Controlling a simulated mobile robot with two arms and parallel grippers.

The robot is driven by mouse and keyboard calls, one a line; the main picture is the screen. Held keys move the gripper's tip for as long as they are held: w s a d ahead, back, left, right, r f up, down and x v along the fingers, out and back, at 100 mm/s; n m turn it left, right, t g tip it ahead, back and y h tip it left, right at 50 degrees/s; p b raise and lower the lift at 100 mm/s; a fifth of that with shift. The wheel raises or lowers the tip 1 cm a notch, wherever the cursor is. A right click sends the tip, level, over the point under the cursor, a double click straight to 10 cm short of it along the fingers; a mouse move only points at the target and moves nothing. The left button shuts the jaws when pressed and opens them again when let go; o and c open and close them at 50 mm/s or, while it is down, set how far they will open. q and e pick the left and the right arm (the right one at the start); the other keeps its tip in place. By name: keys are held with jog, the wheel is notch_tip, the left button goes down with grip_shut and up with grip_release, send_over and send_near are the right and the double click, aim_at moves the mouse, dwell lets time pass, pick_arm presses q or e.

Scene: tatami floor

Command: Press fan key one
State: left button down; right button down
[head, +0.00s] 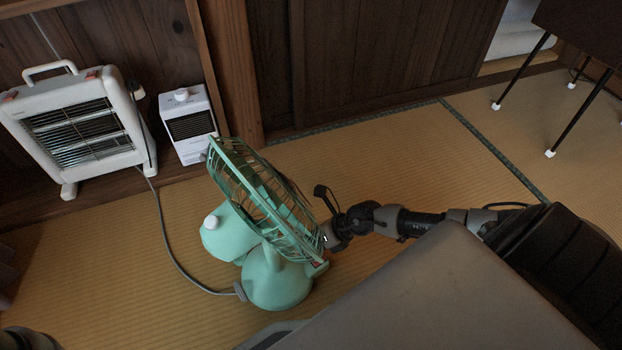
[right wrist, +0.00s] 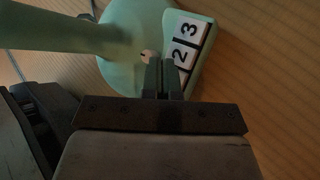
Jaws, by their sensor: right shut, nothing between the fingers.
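A mint-green fan (head: 272,275) stands on the tatami, its caged head tilted and a white knob (head: 211,222) at its back. In the right wrist view, its base (right wrist: 120,68) carries a row of white keys; key 3 (right wrist: 188,29) and key 2 (right wrist: 181,52) show. Key one is not readable, hidden around the fingertips. My right gripper (head: 326,240) is at the fan's front, by the cage's lower edge. In the right wrist view, its fingers (right wrist: 160,75) are shut and empty, over the base beside key 2. I cannot tell whether they touch a key. My left gripper is not seen.
A white electric heater (head: 80,125) and a small white heater (head: 188,125) stand at the back left by the wooden wall. A grey cord (head: 168,235) runs over the floor to the fan. A dark table (head: 585,30) stands at upper right. Tatami behind my right arm is clear.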

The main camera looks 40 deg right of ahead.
jog(key=shift+f, duration=0.35)
